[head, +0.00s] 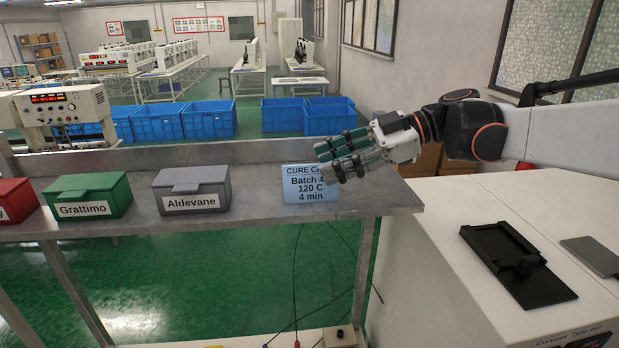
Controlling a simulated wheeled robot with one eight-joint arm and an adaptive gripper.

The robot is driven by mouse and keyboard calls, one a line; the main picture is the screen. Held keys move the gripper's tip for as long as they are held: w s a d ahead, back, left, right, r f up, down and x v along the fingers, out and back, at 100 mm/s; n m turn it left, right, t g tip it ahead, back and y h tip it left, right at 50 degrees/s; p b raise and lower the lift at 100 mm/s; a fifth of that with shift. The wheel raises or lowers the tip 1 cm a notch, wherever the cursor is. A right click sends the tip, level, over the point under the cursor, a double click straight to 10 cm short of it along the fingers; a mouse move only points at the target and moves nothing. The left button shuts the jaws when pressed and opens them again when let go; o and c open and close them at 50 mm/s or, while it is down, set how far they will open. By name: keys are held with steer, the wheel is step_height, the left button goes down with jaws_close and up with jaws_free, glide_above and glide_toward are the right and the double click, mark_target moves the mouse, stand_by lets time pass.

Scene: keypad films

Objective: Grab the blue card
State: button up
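The blue card (303,185) is light blue with dark print reading "CURE C…", "Batch 4", "120 C" and "4 min". It is at the right end of the grey bench, by the front edge; I cannot tell if it stands or lies. My gripper (328,162) comes in from the right, its fingers pointing left and slightly down, just above the card's upper right corner in the picture. The fingers look spread, with nothing between them. They overlap the card's right edge in view, so I cannot tell whether they touch it.
On the grey bench (245,192), left of the card, stand a grey box labelled Aldevane (193,186), a green box labelled Grattimo (87,192) and a partly cut-off red box (14,200). A white machine (440,215) with a black fixture (515,265) stands right.

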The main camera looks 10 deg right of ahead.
mark_target(307, 170)
steer(key=shift+p+x, duration=0.85)
steer(key=shift+x, duration=2.4)
steer(key=c, duration=0.6)
